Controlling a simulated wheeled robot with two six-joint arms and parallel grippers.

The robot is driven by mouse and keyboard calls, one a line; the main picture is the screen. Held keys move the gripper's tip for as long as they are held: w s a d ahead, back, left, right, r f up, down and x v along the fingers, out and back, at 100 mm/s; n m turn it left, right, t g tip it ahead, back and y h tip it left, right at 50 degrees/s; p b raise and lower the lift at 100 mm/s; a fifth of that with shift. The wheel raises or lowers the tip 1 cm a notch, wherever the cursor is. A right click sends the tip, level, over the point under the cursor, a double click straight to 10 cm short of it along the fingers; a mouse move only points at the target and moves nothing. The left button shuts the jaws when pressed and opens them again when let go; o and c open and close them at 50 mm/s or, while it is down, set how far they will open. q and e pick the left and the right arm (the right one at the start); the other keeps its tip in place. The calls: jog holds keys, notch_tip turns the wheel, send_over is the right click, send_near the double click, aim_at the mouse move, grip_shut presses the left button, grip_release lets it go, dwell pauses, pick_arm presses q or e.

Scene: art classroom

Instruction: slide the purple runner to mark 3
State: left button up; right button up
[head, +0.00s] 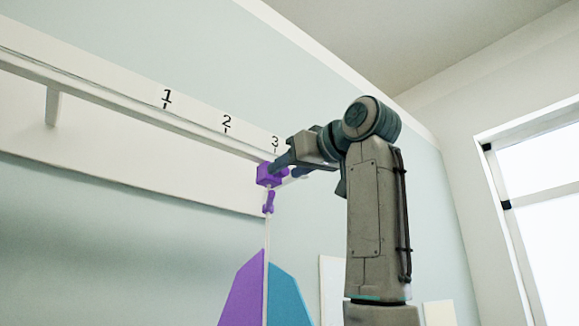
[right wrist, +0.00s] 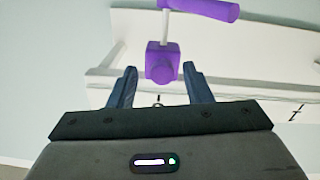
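The purple runner (head: 266,176) sits on the white rail (head: 120,98), just below the 3 mark (head: 275,142) and slightly left of it in the head view. A purple grip piece (head: 269,202) hangs under it on a pale rod. My right gripper (head: 283,168) is at the runner. In the right wrist view its two fingers (right wrist: 159,72) are apart, with the runner's purple block and round knob (right wrist: 162,64) between the tips. A gap shows on each side of the knob. My left gripper is not in view.
A purple panel (head: 245,292) and a blue panel (head: 287,297) hang or stand below the runner. Marks 1 (head: 167,96) and 2 (head: 227,121) lie left along the rail's backing board. A bracket (head: 53,107) supports the rail. A window (head: 545,215) is at right.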

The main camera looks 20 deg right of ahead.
jog(key=shift+s+d+f+b, duration=0.1)
jog(key=shift+s+b, duration=0.3)
jog(key=shift+s, duration=0.05)
jog(key=b+v, duration=0.4)
jog(key=v, duration=0.5)
jog(key=shift+s+b, duration=0.4)
jog(key=shift+w+d, duration=0.1)
jog(key=shift+d, duration=0.05)
